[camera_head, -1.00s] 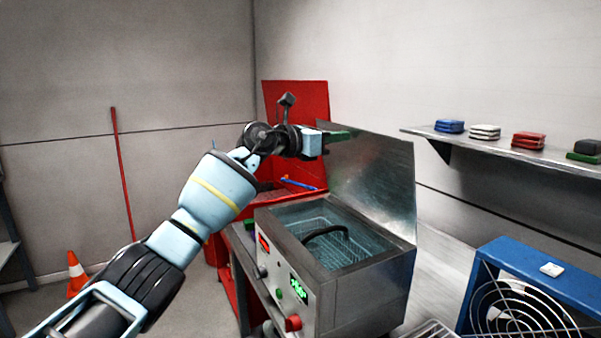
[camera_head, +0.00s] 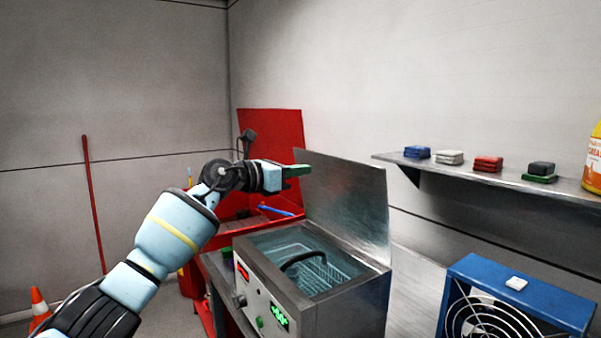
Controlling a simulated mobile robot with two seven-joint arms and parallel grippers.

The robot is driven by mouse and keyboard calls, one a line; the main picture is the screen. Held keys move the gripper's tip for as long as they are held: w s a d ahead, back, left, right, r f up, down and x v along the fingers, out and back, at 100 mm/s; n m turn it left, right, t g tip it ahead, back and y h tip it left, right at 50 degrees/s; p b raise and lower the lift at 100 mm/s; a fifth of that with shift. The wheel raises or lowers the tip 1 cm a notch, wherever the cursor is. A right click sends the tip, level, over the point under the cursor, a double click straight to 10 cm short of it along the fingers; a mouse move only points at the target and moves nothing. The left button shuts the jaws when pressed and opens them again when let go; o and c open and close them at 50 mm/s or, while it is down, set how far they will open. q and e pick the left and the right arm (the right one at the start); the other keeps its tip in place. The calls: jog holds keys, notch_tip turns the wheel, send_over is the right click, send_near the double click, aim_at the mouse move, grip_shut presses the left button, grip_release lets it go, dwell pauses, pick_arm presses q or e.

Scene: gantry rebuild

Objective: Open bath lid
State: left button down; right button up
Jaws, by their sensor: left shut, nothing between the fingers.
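The bath (camera_head: 341,312) is a steel box with a control panel on its front left face. Its lid (camera_head: 352,205) stands upright along the back edge, so the tank is uncovered. A wire basket with a dark curved handle (camera_head: 303,259) sits inside the tank. My left gripper (camera_head: 300,170) is shut and empty, with green fingertips at the upper left edge of the lid. I cannot tell whether the fingertips touch the lid. My right gripper is not in view.
A blue fan unit (camera_head: 530,290) stands at lower right. A red cabinet with a raised lid (camera_head: 272,150) is behind my left arm. An orange cone (camera_head: 40,308) stands at lower left.

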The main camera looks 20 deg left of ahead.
pick_arm(q)
jog(key=s+a+r, duration=0.5)
jog(key=s, duration=0.1)
jog(key=shift+s+r, duration=0.15)
jog(key=shift+r, duration=0.15)
